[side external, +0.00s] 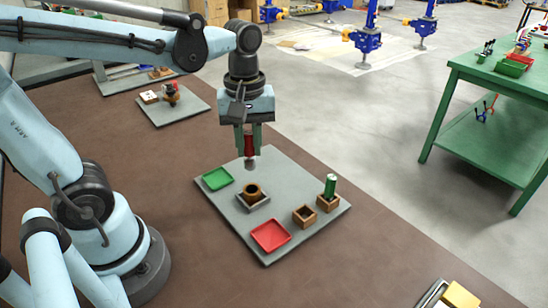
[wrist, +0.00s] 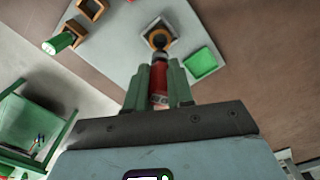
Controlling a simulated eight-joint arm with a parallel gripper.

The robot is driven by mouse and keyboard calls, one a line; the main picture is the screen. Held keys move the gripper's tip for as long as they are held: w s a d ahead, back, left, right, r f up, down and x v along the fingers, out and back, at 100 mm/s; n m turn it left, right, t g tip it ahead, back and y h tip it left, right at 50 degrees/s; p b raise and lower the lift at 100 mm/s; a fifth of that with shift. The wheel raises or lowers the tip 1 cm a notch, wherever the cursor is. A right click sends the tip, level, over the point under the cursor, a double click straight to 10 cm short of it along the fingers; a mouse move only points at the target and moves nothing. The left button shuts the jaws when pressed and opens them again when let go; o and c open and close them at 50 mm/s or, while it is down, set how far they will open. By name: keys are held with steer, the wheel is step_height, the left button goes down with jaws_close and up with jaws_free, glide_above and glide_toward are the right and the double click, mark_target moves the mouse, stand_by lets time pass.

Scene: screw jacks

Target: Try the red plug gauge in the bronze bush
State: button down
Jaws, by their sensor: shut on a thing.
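My gripper (side external: 249,137) is shut on the red plug gauge (side external: 249,146), which hangs upright with its grey end pointing down. The wrist view also shows the red plug gauge (wrist: 158,80) between the green fingers (wrist: 157,88). The bronze bush (side external: 253,192) sits in a grey square holder (side external: 254,203) on the grey board. The gauge is above the board, apart from the bush and a little behind it in the side view. In the wrist view the bush (wrist: 160,36) shows just beyond the gauge tip, which partly covers it.
The grey board (side external: 297,192) also bears a green tray (side external: 217,179), a red tray (side external: 271,236), an empty wooden box (side external: 305,216) and a wooden box (side external: 327,203) with a green cylinder (side external: 330,185) standing in it. Another board (side external: 180,112) with small parts lies behind.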

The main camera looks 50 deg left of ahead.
mark_target(251, 168)
steer(key=shift+f, duration=2.5)
steer(key=shift+f, duration=1.95)
steer(key=shift+r, duration=0.1)
stand_by(0.7)
steer(key=shift+r, duration=1.65)
steer(key=shift+r, duration=0.15)
steer(key=shift+r, duration=1.9)
steer(key=shift+w+d, duration=0.1)
